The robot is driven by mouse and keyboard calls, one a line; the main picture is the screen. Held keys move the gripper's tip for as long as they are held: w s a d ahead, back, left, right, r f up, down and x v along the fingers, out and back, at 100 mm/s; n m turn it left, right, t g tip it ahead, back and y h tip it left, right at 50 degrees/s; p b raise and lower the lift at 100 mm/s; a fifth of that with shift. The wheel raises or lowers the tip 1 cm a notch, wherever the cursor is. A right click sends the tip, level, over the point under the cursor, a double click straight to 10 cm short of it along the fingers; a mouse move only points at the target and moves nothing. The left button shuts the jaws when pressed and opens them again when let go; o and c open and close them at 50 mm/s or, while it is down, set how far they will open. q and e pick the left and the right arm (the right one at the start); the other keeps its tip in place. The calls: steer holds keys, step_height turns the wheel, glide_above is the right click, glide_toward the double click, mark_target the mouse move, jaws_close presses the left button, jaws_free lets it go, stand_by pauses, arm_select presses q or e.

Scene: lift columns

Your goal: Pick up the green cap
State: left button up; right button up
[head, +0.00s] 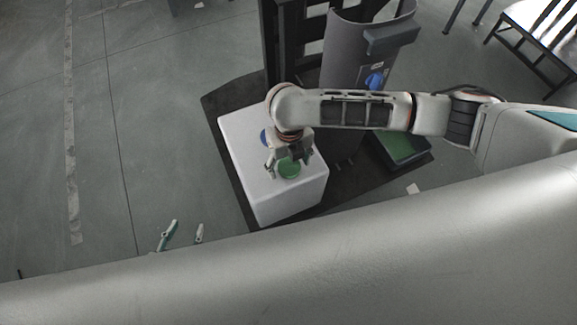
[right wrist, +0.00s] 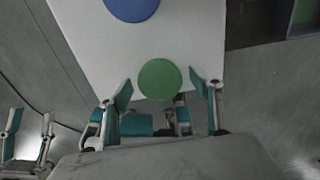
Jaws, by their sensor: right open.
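The green cap (head: 289,169) is a round disc on top of a white box (head: 245,160). In the right wrist view the green cap (right wrist: 160,80) lies between and slightly beyond the teal fingertips. My right gripper (head: 289,163) is open over the cap, with a finger to either side; it also shows in the right wrist view (right wrist: 161,92). Whether the fingers touch the cap cannot be told. My left gripper (head: 182,232) shows only its two parted fingers, away from the box at lower left; the rest is hidden behind a large pale surface.
A blue disc (right wrist: 132,8) lies on the same box, partly hidden by my right wrist in the head view. A grey bin (head: 345,45), a dark frame (head: 268,45) and a green-lined tray (head: 402,146) stand nearby. Open floor (head: 165,120) lies left.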

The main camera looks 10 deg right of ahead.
steer(key=shift+f, duration=0.6)
steer(key=shift+r, duration=0.1)
steer(key=c, duration=1.2)
